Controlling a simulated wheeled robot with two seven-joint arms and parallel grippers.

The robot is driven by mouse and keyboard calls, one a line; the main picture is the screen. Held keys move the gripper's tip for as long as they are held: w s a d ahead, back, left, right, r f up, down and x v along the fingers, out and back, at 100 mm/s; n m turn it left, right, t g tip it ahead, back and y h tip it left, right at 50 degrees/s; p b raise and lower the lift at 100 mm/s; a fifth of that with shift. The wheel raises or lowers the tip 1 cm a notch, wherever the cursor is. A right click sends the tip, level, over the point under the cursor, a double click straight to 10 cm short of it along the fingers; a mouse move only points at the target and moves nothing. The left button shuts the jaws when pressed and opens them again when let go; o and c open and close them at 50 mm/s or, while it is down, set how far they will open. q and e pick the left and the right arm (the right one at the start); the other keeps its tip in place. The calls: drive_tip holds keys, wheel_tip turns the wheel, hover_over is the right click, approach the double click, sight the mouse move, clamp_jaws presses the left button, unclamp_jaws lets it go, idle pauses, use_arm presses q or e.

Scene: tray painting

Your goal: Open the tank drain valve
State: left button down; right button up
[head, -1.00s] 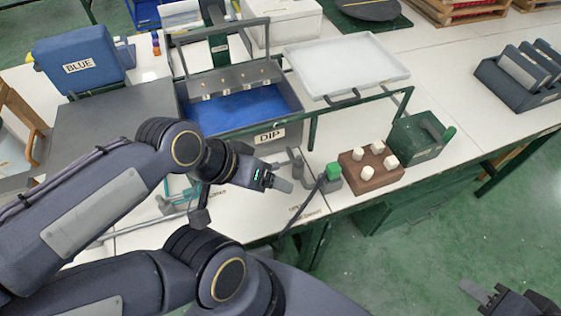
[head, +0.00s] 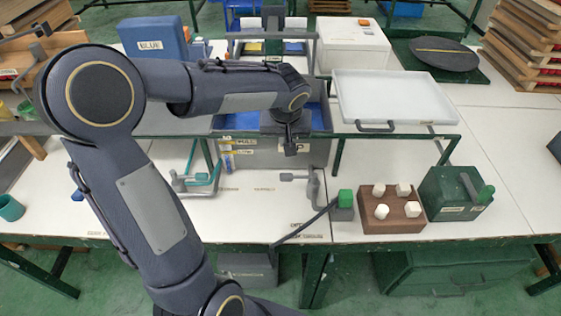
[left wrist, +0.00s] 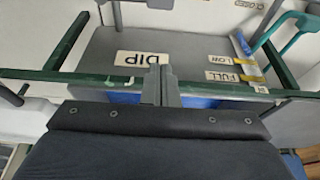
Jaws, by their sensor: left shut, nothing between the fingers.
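The tank (head: 262,157) is a grey box with blue liquid inside and a DIP label on its front, partly covered by my left arm. Its front and DIP label also show upside down in the left wrist view (left wrist: 105,45). A grey fitting with a side handle (head: 314,187) stands in front of the tank at its right; I cannot tell for sure whether it is the drain valve. My left gripper (head: 291,149) points down at the tank's front, shut and empty. It also shows shut in the left wrist view (left wrist: 160,85), beside the green rail. My right gripper is out of view.
A teal-handled fixture (head: 200,178) stands left of the fitting. A white tray (head: 395,97) sits behind on a green frame (head: 450,150).

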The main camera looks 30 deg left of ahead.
sight(297, 177)
use_arm(q)
drive_tip(key=x, duration=1)
drive_tip(key=s, duration=0.1)
drive_tip(key=s+d, duration=0.2)
drive_tip(key=shift+s+d+r+p, duration=0.1)
drive_tip(key=shift+s+r+p, duration=0.2)
drive_tip(key=shift+p, duration=0.1)
